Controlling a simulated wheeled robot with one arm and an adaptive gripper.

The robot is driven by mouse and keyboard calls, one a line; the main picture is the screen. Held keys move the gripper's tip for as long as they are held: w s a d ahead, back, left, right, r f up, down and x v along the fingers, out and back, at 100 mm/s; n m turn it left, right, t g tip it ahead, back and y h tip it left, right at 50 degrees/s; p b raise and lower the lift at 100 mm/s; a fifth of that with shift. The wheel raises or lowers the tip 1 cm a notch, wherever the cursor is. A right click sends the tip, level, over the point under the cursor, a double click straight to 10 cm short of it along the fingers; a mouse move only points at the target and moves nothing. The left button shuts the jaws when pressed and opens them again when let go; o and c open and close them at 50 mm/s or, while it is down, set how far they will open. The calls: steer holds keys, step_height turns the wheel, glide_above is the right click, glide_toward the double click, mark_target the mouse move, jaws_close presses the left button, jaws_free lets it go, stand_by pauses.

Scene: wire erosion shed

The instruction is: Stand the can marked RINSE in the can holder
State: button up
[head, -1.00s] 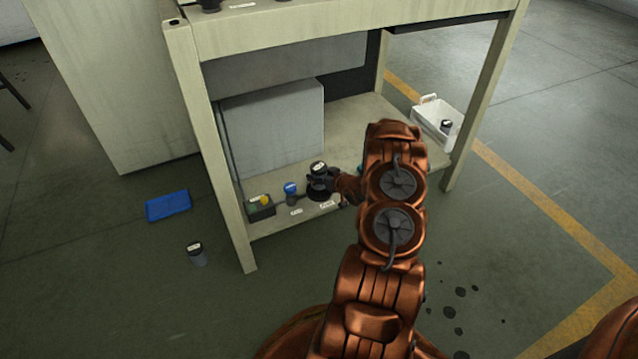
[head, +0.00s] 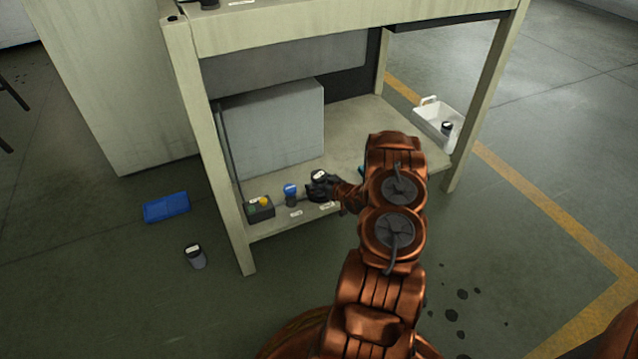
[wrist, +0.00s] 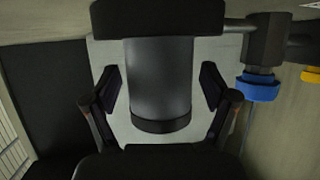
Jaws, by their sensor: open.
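A grey can with a black lid band and a white label on top (head: 319,175) stands on the lower shelf of the bench; its label is too small to read. In the wrist view the can (wrist: 158,80) is upright between my fingers, though the picture is upside down. Its lower end goes into a wide black round holder (wrist: 158,20), whose wall hides the can's base. My gripper (head: 322,188) is open around the can, and in the wrist view the fingers (wrist: 160,95) stand apart from it on both sides.
A blue-handled valve (head: 291,193) and a dark box with a yellow button (head: 261,209) are left of the can. Another can (head: 195,256) and a blue tray (head: 167,208) are on the floor. A white crate (head: 432,118) holds a dark-topped can (head: 447,127).

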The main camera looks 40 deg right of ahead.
steer(key=shift+r, duration=0.15)
steer(key=p+v, duration=0.3)
steer(key=v, duration=0.9)
steer(key=s+a+r+g+h, duration=0.1)
steer(key=a+r+g, duration=0.45)
steer(key=r, duration=0.45)
steer(key=a+r+g+h, duration=0.1)
steer(key=a+r+g, duration=0.4)
steer(key=a+r, duration=0.3)
steer(key=s+a+r+g+y, duration=0.1)
steer(key=s+a+r+g, duration=0.1)
steer(key=s+a+r, duration=0.3)
steer(key=s+a+r+n+g+y, duration=0.1)
steer(key=s+a+r, duration=0.4)
steer(key=s+a, duration=0.9)
steer(key=s+a+r+g+y, duration=0.1)
steer(key=s+a+r+g, duration=0.2)
steer(key=s+a, duration=0.6)
steer(key=shift+s+a+r+g+y, duration=0.2)
steer(key=shift+a+r+g+y, duration=0.15)
steer(key=shift+a+r, duration=0.55)
